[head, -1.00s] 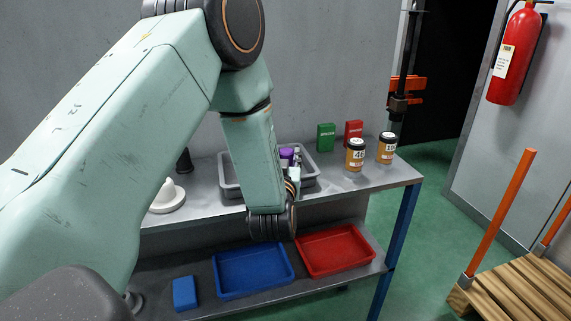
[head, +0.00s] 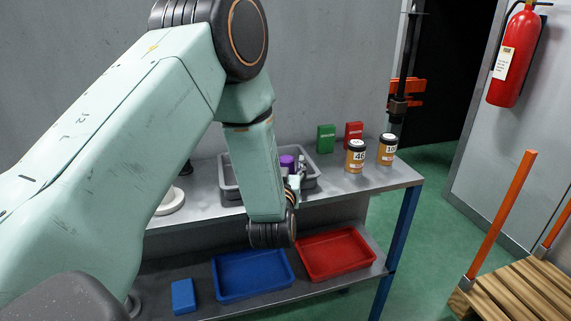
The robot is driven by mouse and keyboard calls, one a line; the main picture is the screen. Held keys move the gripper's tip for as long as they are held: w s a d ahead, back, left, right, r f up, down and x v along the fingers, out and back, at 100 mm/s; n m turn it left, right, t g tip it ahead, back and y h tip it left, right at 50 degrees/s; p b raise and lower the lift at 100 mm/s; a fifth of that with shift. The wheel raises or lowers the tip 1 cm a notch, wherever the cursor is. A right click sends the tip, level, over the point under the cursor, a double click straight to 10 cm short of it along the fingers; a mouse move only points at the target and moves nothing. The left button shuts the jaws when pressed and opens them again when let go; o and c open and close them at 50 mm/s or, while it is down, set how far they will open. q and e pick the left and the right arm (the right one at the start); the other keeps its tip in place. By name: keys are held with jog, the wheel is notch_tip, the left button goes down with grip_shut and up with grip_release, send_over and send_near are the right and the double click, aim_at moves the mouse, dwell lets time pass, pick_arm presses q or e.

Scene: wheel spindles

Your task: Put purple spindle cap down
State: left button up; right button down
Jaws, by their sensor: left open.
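The purple spindle cap (head: 287,162) shows in the head view at the grey tray (head: 312,183) on the upper shelf, just right of my left forearm. My left gripper (head: 298,180) is mostly hidden behind my own wrist. A small part of it shows right beside the cap, and it is open. Whether the cap rests on the tray floor or touches a finger cannot be told. My right gripper is not in view.
A green box (head: 326,138) and a red box (head: 353,132) stand behind. Blue (head: 254,275) and red (head: 336,254) trays and a blue block (head: 183,296) lie on the lower shelf.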

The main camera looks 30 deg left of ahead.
pick_arm(q)
jog(key=shift+r, duration=0.1)
jog(key=shift+s+d, duration=0.1)
jog(key=shift+s, duration=0.05)
jog(key=p+v, duration=0.1)
jog(key=v, duration=1.1)
jog(key=s+d+f+m+g+h, duration=0.1)
jog(key=s+f+g+h, duration=0.3)
jog(key=f, duration=0.6)
jog(key=s+d+f+m+g+h, duration=0.15)
jog(key=s+f+g, duration=0.35)
jog(key=f, duration=0.5)
jog(key=s+d+f+m+g+h, duration=0.1)
jog(key=s+d+f+g, duration=0.1)
jog(key=s, duration=0.8)
jog(key=s+d+f+m+g+h, duration=0.1)
jog(key=s+d+f+g+h, duration=0.1)
jog(key=s+f, duration=0.4)
jog(key=s+d+g, duration=0.1)
jog(key=s+g, duration=0.1)
jog(key=s, duration=0.2)
jog(key=shift+d+f+m+g, duration=0.2)
jog(key=shift+f+m+g, duration=0.05)
jog(key=shift+m+g, duration=0.15)
